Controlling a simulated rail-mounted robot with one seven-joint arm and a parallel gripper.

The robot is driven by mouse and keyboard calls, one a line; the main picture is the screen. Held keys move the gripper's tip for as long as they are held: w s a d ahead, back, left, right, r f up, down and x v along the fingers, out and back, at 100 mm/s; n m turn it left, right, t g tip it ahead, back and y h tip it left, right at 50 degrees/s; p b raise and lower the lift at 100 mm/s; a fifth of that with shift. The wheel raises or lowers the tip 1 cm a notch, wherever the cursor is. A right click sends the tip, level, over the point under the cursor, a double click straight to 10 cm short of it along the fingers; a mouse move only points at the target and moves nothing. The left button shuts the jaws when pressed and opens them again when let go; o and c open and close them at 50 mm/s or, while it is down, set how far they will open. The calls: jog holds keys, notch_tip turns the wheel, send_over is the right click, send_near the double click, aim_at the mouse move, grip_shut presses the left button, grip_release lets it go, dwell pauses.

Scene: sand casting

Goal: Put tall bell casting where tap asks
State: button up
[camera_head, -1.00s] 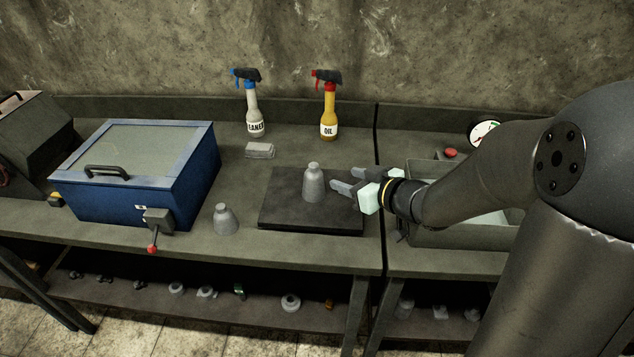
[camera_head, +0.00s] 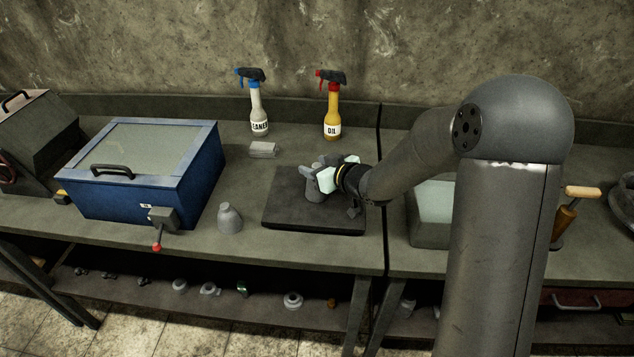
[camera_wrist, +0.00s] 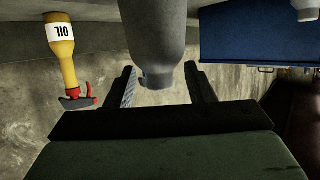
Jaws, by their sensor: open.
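The tall bell casting (camera_head: 314,194), grey with a small knob on top, stands upright on the dark square slab (camera_head: 285,222). My gripper (camera_head: 311,172) is at its upper part, partly hiding it. In the wrist view, which is upside down, the tall bell casting (camera_wrist: 155,35) lies between the two spread fingers of my gripper (camera_wrist: 163,82). Gaps show beside its knob, so the jaws are open around it. A shorter grey bell casting (camera_head: 230,219) stands on the bench left of the slab.
A blue box with a glazed lid (camera_head: 190,180) and red-tipped lever stands left. A grey block (camera_head: 262,150), cleaner bottle (camera_head: 259,118) and oil bottle (camera_head: 332,118) are behind the slab. A grey basin (camera_head: 428,230) is right, partly hidden by my arm. Small parts lie on the lower shelf.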

grip_shut()
